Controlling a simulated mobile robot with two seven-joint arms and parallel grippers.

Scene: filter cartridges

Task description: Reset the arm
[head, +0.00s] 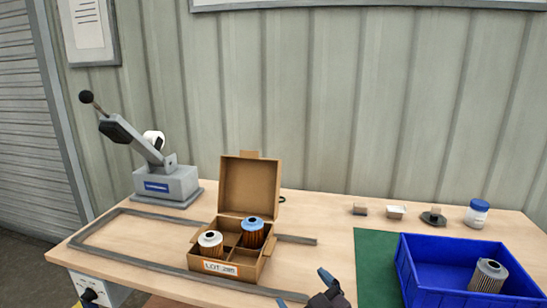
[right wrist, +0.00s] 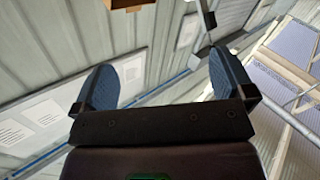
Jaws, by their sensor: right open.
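My right gripper (head: 304,289) is at the bottom edge of the head view, in front of the open carton and left of the green mat. In the right wrist view its two blue fingers (right wrist: 165,84) are spread wide with nothing between them. That view looks toward wall panels and roof beams. My left gripper is in neither view. The open cardboard carton (head: 196,263) has dividers and an upright lid. A white-topped cartridge (head: 210,243) stands in its left front compartment and a blue-topped cartridge (head: 253,233) in a right one. A grey-topped cartridge (head: 488,275) leans in the blue bin (head: 428,291).
A grey lever press (head: 167,184) stands at the back left, its lever raised. A grey rail frame (head: 120,214) lies around the carton. A green mat (head: 376,270) lies beside the bin. Small parts and a blue-lidded jar (head: 477,214) line the back right.

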